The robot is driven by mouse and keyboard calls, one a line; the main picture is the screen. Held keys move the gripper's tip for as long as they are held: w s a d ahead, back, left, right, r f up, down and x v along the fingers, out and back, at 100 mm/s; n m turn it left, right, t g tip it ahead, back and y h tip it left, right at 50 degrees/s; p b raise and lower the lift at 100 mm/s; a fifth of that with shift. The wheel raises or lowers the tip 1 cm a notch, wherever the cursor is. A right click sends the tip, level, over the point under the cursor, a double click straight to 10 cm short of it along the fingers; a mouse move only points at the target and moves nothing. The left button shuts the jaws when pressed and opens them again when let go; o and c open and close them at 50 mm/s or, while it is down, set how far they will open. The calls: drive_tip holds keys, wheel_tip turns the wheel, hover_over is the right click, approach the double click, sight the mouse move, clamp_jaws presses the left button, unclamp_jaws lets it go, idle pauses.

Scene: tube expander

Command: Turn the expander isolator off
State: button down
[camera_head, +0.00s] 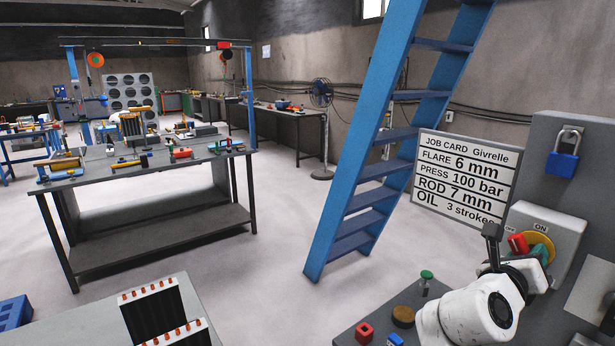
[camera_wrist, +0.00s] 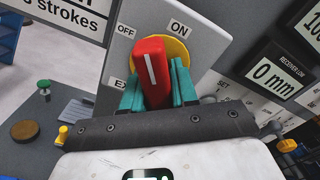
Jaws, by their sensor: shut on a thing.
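The expander isolator is a red handle (camera_wrist: 152,68) on a yellow disc (camera_wrist: 179,53), on the sloped face of a grey box (camera_wrist: 208,36). OFF is printed at the upper left of the disc and ON above it. The handle's white line leans slightly left of upright in the wrist view, between the two words; its exact setting is hard to tell. My gripper (camera_wrist: 157,84) is shut on the handle, one teal finger on each side. In the head view the red handle (camera_head: 517,243) shows left of the yellow disc (camera_head: 541,246), partly hidden by my gripper (camera_head: 533,256).
A grey panel with a blue padlock (camera_head: 562,155) stands behind the box. A job card (camera_head: 464,180) is to its left. A blue ladder (camera_head: 375,140) stands beyond.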

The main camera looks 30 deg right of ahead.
drive_tip(key=c, duration=1)
unclamp_jaws()
drive_tip(key=shift+o, duration=0.2)
drive_tip(key=shift+a, duration=0.1)
drive_tip(key=shift+a+r+p, duration=0.2)
drive_tip(key=shift+a+p, duration=0.5)
drive_tip(key=shift+p, duration=0.15)
drive_tip(key=shift+s+a+f+p, duration=0.15)
drive_tip(key=shift+a+p, duration=0.45)
drive_tip(key=shift+a, duration=0.4)
